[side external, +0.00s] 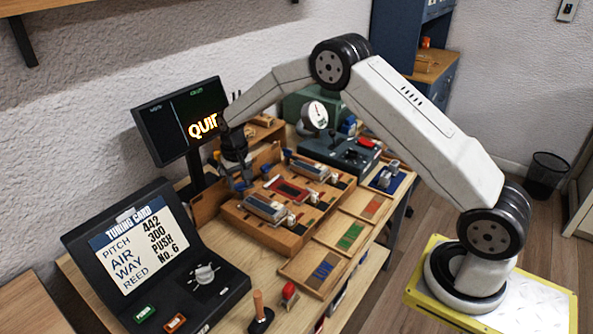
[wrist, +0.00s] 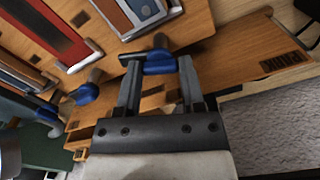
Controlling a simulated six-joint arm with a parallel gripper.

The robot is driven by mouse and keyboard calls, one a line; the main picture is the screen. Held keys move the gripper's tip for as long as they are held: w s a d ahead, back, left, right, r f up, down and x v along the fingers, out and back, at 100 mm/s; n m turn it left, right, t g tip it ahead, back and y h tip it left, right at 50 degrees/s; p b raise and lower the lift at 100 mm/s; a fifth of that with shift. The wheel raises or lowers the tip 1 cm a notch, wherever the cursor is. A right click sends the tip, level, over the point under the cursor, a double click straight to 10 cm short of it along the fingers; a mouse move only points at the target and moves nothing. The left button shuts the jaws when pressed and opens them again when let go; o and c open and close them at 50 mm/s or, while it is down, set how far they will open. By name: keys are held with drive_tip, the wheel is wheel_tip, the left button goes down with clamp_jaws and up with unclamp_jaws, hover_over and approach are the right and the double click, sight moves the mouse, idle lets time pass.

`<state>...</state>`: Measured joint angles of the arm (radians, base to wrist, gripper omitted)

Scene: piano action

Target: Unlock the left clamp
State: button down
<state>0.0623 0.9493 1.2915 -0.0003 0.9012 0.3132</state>
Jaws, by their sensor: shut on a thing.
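In the wrist view, the left clamp's blue handle (wrist: 160,63), with a dark cross bar and a grey stem, sits between the two fingertips of my gripper (wrist: 160,72). My gripper is shut on this handle. In the side view my gripper (side external: 238,172) points down at the back left edge of the wooden action frame (side external: 270,232), and mostly hides the clamp there. A second clamp with a blue handle (wrist: 86,93) stands to the left in the wrist view, apart from my fingers.
Grey blocks (side external: 266,208) and a red-rimmed panel (side external: 287,189) lie on the frame close to my gripper. A monitor (side external: 182,118) stands behind. The tuning card screen (side external: 138,245) is at the left front. Coloured trays (side external: 350,237) line the front right.

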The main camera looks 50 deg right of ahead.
drive_tip(key=n, duration=0.4)
drive_tip(key=shift+n, duration=0.3)
idle(0.4)
drive_tip(key=shift+c, duration=2.4)
unclamp_jaws()
drive_tip(key=shift+r, duration=0.1)
wheel_tip(320, 180, up, 7)
drive_tip(key=shift+r, duration=0.4)
